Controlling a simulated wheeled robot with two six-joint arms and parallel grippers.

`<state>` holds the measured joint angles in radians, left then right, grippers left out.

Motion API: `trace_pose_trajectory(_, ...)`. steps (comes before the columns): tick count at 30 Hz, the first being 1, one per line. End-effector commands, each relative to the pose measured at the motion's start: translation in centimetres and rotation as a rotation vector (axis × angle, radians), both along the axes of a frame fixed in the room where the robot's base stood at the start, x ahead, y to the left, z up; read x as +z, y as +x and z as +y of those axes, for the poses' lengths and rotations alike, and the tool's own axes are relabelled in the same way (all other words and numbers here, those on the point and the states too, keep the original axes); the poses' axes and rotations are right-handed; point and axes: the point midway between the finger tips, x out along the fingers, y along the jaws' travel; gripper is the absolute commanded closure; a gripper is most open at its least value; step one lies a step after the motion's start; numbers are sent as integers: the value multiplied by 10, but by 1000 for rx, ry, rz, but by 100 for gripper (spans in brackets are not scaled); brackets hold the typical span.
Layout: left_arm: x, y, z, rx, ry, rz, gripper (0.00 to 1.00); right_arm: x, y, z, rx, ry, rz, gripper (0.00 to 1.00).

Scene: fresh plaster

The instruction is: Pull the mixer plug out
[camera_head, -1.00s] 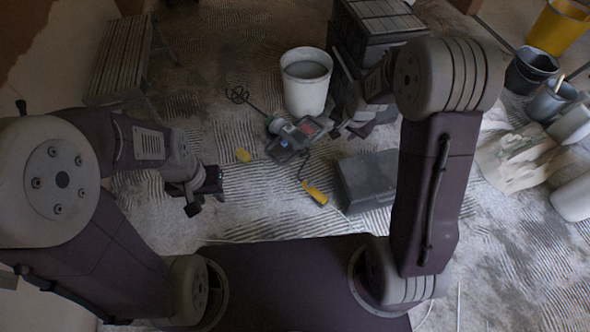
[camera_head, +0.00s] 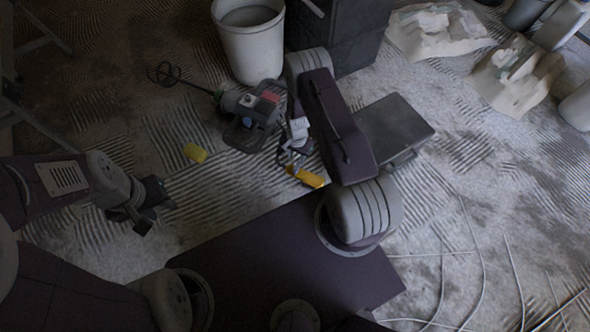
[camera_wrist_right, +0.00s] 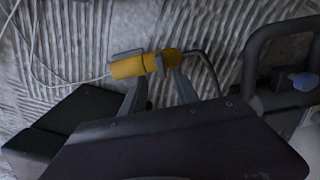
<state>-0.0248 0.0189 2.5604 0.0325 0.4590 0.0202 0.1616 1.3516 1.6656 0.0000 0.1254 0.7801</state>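The grey mixer (camera_head: 255,115) lies on the floor, its whisk-ended shaft pointing left. A yellow connector (camera_head: 306,177) lies in front of it; in the right wrist view this connector (camera_wrist_right: 128,68) has a pale cable on its left and a dark cable on its right. A grey band crosses it, and I cannot tell exactly where plug and socket meet. My right gripper (camera_head: 294,160) is just above the connector; in the wrist view its two fingers (camera_wrist_right: 160,85) are spread apart close to the yellow body. My left gripper (camera_head: 150,208) is open and empty, away at the left.
A white bucket (camera_head: 250,45) stands behind the mixer. A dark grey case (camera_head: 398,122) is right of my right arm. Torn pale sacks (camera_head: 437,30) lie at the back right. Loose cables cross the floor at lower right.

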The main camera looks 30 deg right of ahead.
Motion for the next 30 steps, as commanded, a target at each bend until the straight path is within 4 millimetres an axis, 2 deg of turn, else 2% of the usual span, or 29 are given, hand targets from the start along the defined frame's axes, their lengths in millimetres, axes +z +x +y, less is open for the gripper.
trace_pose_trajectory(5, -5, 0, 0, 0, 0, -1, 64, -7, 0, 0, 0, 0, 0, 64)
trace_pose_trajectory(8, -16, 0, 0, 0, 0, -1, 64, -22, 0, 0, 1, 0, 0, 64)
trace_pose_trajectory(15, -54, 0, 0, 0, 0, 0, 64, -75, 0, 0, 1, 0, 0, 64)
trace_pose_trajectory(18, -63, 0, 0, 0, 0, 0, 64, -88, 0, 0, 1, -1, -1, 64)
trace_pose_trajectory(26, -61, 0, 0, 0, 0, 0, 64, -88, 0, 0, 1, 0, -1, 64)
trace_pose_trajectory(29, -61, 0, 0, 0, 0, 0, 64, -88, 0, 0, 1, 0, -1, 89)
trace_pose_trajectory(30, -61, 0, 0, 0, 0, 0, 64, -88, 0, 0, 1, 0, -1, 100)
